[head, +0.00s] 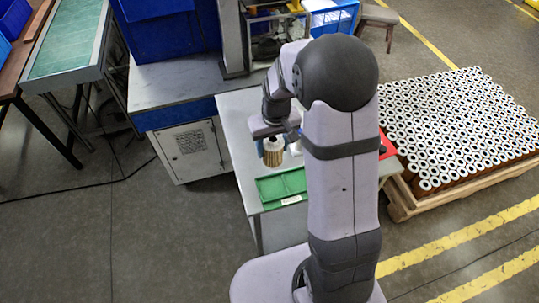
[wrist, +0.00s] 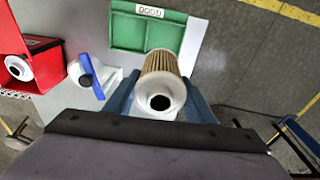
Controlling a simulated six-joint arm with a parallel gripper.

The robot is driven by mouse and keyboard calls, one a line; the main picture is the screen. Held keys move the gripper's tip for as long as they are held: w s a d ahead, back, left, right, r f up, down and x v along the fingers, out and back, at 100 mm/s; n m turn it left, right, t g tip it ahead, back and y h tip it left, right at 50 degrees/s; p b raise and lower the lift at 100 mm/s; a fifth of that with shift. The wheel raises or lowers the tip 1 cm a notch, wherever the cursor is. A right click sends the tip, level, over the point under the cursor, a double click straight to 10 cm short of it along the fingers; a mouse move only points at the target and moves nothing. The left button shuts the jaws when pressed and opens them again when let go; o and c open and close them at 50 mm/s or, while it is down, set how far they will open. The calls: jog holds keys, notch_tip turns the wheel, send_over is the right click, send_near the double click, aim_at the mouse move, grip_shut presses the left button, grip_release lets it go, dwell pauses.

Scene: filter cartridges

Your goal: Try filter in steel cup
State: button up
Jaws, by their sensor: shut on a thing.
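My gripper (wrist: 160,92) is shut on a filter cartridge (wrist: 163,68), with one blue finger on each side of it. The cartridge has tan pleats and a white end cap with a dark hole, which faces the wrist camera. In the head view the cartridge (head: 272,155) hangs upright under my gripper (head: 274,139), above the table. The round part may be the steel cup, but I cannot tell for sure.
A green tray (wrist: 126,33) labelled GOOD lies on the grey table (head: 238,128) near the cartridge. A red bin (wrist: 42,66) holding a filter stands at the left in the wrist view. A pallet of filters (head: 460,125) stands right of the table in the head view.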

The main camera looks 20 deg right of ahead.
jog(key=w+d+f+n+b, duration=0.15)
jog(key=w+d+b, duration=0.25)
jog(key=w+d, duration=1.15)
jog(key=s+d+f+n, duration=0.3)
jog(key=d+f+n, duration=0.1)
jog(key=d, duration=0.2)
jog(key=shift+s+f+y+b, duration=0.3)
jog(key=shift+s+f+y, duration=0.05)
jog(key=shift+s+y, duration=0.05)
jog(key=shift+d+f, duration=0.1)
jog(key=shift+f+b, duration=1.15)
jog(key=shift+f, duration=0.5)
jog(key=shift+f, duration=0.5)
jog(key=o, duration=1.6)
jog(key=shift+c, duration=0.2)
